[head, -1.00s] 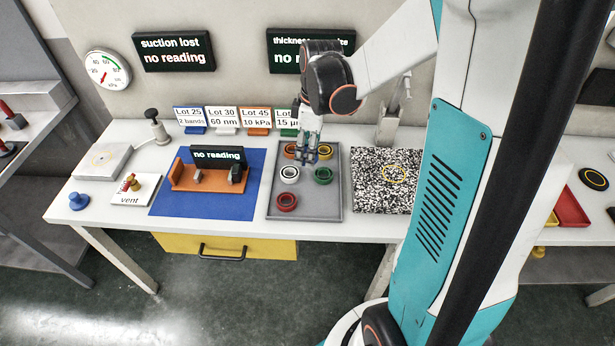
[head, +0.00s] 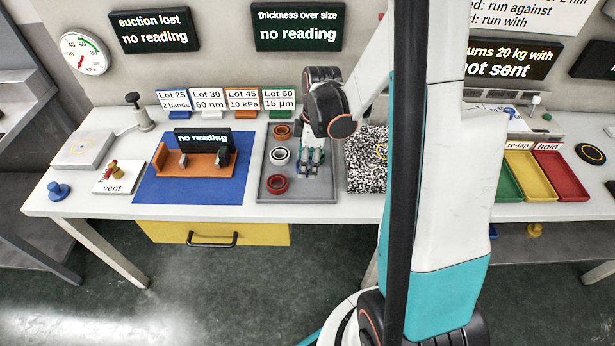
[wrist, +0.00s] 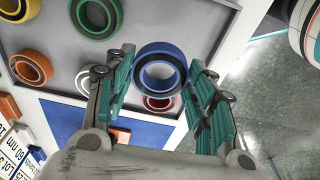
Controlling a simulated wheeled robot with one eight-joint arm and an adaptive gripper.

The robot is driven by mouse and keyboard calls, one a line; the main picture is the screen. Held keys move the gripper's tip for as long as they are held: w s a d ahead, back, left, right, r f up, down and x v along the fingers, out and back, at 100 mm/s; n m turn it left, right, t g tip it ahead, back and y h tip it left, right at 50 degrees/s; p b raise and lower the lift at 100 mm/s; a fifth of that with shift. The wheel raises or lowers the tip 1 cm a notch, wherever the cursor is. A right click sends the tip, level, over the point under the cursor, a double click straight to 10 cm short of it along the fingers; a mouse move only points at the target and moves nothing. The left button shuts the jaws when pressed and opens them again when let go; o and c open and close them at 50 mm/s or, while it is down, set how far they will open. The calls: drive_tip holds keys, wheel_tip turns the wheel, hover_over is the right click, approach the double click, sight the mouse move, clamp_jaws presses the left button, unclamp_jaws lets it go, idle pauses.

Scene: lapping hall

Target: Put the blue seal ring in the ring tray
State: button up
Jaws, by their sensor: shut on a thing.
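The blue seal ring (wrist: 160,51) is between the two teal fingers of my gripper (wrist: 163,82) in the wrist view, and my gripper is shut on it. In the head view my gripper (head: 312,170) is over the front right part of the grey ring tray (head: 302,193); the ring is hard to make out there. The tray also shows in the wrist view (wrist: 55,50). Whether the ring touches the tray floor I cannot tell.
The tray holds an orange ring (head: 282,125), a white ring (head: 272,155) and a red ring (head: 270,184) along its left side. A green ring (wrist: 80,20) and a yellow ring (wrist: 28,10) show in the wrist view. A blue mat (head: 150,190) lies left, a speckled plate (head: 362,170) right.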

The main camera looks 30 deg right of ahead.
sight(306, 181)
drive_tip(key=shift+f+b, duration=0.85)
drive_tip(key=shift+f, duration=1.65)
drive_tip(key=shift+f, duration=0.15)
drive_tip(key=o, duration=1.1)
drive_tip(key=shift+c, duration=0.2)
wheel_tip(306, 181, up, 12)
drive_tip(key=d+p, duration=0.1)
drive_tip(key=p, duration=0.3)
drive_tip(key=shift+s, duration=0.4)
drive_tip(key=shift+d, duration=0.1)
